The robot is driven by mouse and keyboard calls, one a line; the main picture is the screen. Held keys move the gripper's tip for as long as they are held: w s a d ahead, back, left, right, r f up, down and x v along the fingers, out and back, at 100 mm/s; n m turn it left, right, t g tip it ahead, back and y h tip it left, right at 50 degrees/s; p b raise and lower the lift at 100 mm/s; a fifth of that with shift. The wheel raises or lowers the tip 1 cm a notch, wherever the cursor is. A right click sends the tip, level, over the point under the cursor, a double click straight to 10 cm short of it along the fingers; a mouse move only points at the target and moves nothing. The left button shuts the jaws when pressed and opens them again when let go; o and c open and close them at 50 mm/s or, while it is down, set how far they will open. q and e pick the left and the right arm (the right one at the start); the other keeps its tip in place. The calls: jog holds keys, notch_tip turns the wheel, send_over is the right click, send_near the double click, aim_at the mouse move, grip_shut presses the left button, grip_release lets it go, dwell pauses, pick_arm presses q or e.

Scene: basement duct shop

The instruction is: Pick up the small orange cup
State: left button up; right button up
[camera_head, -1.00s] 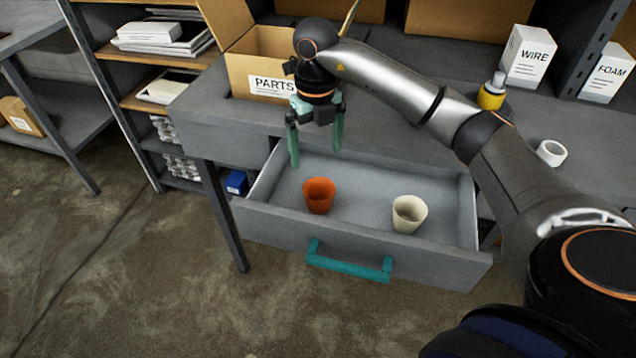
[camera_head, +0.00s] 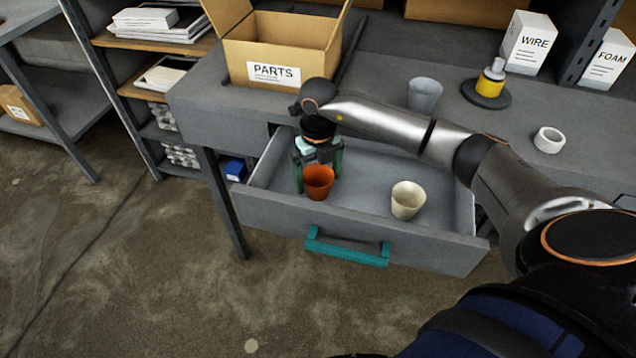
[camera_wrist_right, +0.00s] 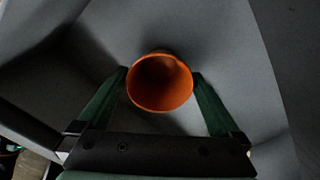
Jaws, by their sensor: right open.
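The small orange cup (camera_head: 318,184) stands upright in the open drawer (camera_head: 350,222), toward its left side. In the right wrist view the cup (camera_wrist_right: 160,84) shows its open mouth. My right gripper (camera_head: 318,172) is open and low in the drawer, just behind the cup in the head view. Its two green fingers (camera_wrist_right: 160,95) lie on either side of the cup in the wrist view. I cannot tell whether either finger touches it. My left gripper is not in view.
A cream cup (camera_head: 407,200) stands to the right in the same drawer. The drawer's teal handle (camera_head: 346,250) sticks out in front. On the bench are a PARTS box (camera_head: 275,50), a grey cup (camera_head: 424,95), a yellow-banded item (camera_head: 490,82) and a white ring (camera_head: 549,140).

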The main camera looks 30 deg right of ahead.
jog(key=shift+f, duration=0.15)
jog(key=c, duration=1.1)
